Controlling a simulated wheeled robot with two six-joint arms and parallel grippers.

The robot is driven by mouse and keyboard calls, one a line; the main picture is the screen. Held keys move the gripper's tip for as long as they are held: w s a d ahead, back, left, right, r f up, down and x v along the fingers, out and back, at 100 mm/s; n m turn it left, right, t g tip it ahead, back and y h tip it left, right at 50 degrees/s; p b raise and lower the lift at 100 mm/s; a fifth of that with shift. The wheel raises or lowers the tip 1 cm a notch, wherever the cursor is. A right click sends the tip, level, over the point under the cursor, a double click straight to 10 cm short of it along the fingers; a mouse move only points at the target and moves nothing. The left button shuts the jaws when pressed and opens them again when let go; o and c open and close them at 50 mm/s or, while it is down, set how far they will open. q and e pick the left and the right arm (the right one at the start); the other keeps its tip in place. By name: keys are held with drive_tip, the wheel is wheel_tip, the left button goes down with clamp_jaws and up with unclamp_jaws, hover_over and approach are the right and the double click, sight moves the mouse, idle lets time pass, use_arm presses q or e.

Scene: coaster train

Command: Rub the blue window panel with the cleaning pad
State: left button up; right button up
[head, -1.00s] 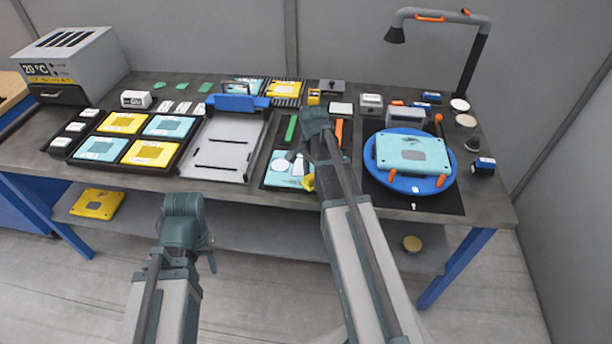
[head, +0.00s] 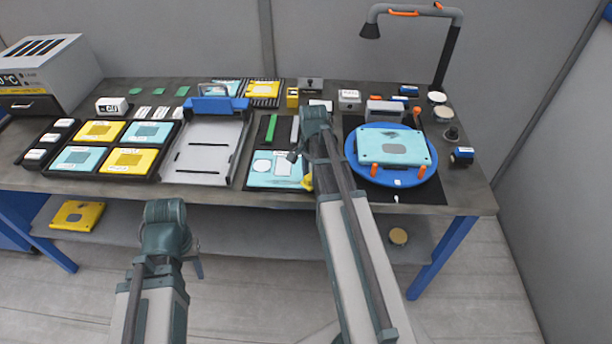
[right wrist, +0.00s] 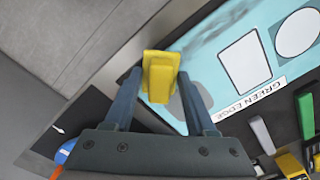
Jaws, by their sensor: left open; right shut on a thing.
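The blue window panel (head: 258,180) is light blue, with a white circle and a white rectangle. It lies on a dark mat at the front middle of the bench. My right gripper (head: 306,182) is at its right end, partly hidden behind my right arm. In the right wrist view my right gripper is shut on the yellow cleaning pad (right wrist: 160,75). The pad is over the panel (right wrist: 208,60) near its edge, by a grey smudge; I cannot tell whether it touches. My left gripper (head: 197,268) is open and empty, low in front of the bench.
A blue turntable (head: 400,181) carries another light blue panel (head: 395,147) to the right. A grey tray fixture (head: 205,160) and a black rack (head: 163,150) of yellow and blue panels stand to the left. A lamp (head: 446,55) rises at the back right.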

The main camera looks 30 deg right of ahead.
sight(300, 183)
drive_tip(key=shift+d, duration=0.1)
drive_tip(key=shift+w+a+f, duration=0.1)
drive_tip(key=shift+w+a, duration=0.4)
drive_tip(key=shift+a, duration=0.35)
drive_tip(key=shift+w+a, duration=0.5)
drive_tip(key=shift+a, duration=0.35)
drive_tip(key=shift+w+a, duration=0.55)
drive_tip(key=shift+a, duration=0.2)
drive_tip(key=shift+w+a, duration=0.55)
drive_tip(key=shift+a, duration=0.3)
